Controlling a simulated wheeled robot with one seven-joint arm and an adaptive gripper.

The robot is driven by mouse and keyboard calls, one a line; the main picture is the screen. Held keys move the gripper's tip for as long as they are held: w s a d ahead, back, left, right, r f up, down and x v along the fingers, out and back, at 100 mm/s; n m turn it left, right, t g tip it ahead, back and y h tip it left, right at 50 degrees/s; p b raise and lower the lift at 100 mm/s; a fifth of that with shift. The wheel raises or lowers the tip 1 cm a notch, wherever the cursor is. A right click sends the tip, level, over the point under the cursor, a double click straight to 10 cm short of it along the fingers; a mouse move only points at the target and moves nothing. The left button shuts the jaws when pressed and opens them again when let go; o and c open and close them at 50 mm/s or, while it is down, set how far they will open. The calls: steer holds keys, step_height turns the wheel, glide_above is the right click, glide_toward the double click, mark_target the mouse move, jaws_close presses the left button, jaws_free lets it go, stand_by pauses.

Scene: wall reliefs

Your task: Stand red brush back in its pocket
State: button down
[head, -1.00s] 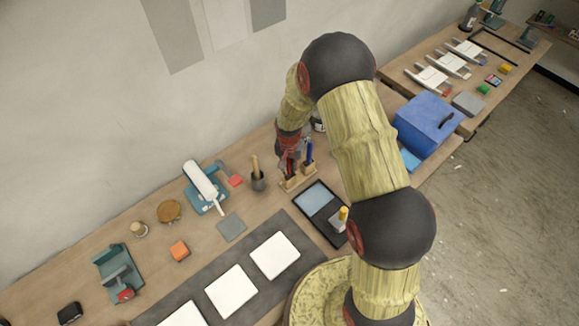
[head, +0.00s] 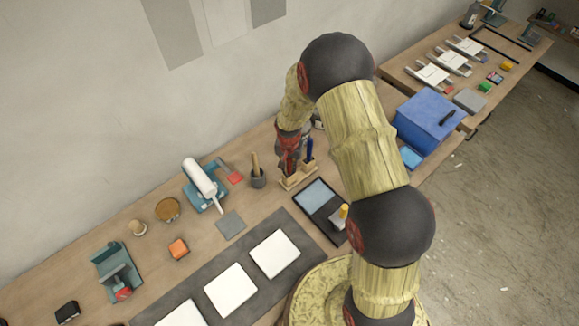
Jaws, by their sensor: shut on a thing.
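The wooden brush holder (head: 298,179) stands on the workbench near the wall. A blue brush (head: 309,149) stands upright in its right pocket. My gripper (head: 289,158) is directly over the left part of the holder, pointing down, and is shut on the red brush (head: 288,169). The brush looks roughly upright, with its lower end at the left pocket. The fingers and arm partly hide it, and I cannot tell how deep it sits in the pocket.
A grey pot with a wooden handle (head: 257,176) stands just left of the holder. A black tray with a blue pad (head: 316,197) lies in front. White tiles (head: 274,253) lie on a dark mat, and a blue box (head: 427,122) stands to the right.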

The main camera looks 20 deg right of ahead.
steer(key=c, duration=1.7)
jaws_free()
steer(key=shift+c, duration=0.2)
steer(key=shift+o, duration=0.4)
steer(key=o, duration=0.4)
steer(key=shift+c, duration=0.2)
steer(key=shift+o, duration=0.3)
steer(key=shift+r, duration=0.15)
step_height(320, 180, up, 8)
steer(key=p, duration=0.4)
steer(key=shift+f, duration=0.2)
